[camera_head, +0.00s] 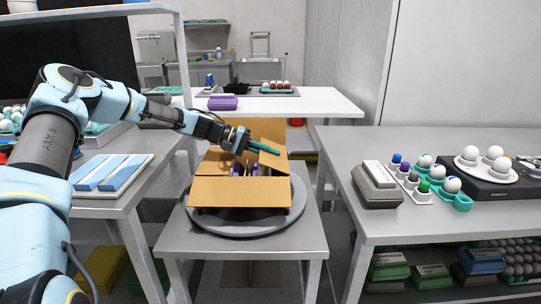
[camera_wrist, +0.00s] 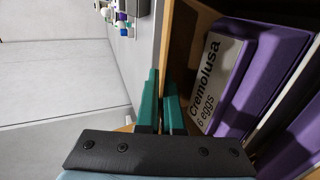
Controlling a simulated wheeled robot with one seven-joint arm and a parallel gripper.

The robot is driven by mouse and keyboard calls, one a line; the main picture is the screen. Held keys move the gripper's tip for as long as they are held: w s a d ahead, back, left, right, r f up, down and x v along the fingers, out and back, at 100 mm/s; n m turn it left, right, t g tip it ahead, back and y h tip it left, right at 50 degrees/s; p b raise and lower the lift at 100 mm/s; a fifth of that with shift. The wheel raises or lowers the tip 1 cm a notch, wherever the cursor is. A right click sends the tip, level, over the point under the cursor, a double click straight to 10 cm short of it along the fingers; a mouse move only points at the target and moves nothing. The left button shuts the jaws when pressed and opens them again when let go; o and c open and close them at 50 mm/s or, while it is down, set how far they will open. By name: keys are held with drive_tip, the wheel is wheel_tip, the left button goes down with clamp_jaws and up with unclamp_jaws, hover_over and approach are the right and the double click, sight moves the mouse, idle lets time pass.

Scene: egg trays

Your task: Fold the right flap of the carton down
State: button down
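The brown cardboard carton (camera_head: 240,192) stands on a round grey turntable, with its front panel facing me. Purple egg boxes (camera_head: 268,148) show inside its opening; in the wrist view one purple box (camera_wrist: 275,80) has a label reading "Cremolusa 6 eggs". The right flap (camera_head: 272,164) slants at the carton's right side, partly behind my gripper. My gripper (camera_head: 264,148) reaches in from the left, its green fingers over the carton's opening at the right flap. In the wrist view the fingers (camera_wrist: 161,80) are close together beside a brown cardboard edge; whether they pinch it is unclear.
The turntable (camera_head: 235,229) sits on a grey table (camera_head: 300,243). The right table (camera_head: 440,140) holds a grey box (camera_head: 377,185), egg holders and a plate of white eggs. A left table carries a blue-striped tray (camera_head: 110,172). A white table stands behind the carton.

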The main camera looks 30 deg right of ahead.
drive_tip(key=c, duration=1.1)
unclamp_jaws()
drive_tip(key=shift+o, duration=0.2)
drive_tip(key=b+v, duration=0.2)
drive_tip(key=v, duration=0.8)
drive_tip(key=shift+w+a+r, duration=0.15)
drive_tip(key=shift+w+a, duration=0.05)
drive_tip(key=shift+a, duration=0.05)
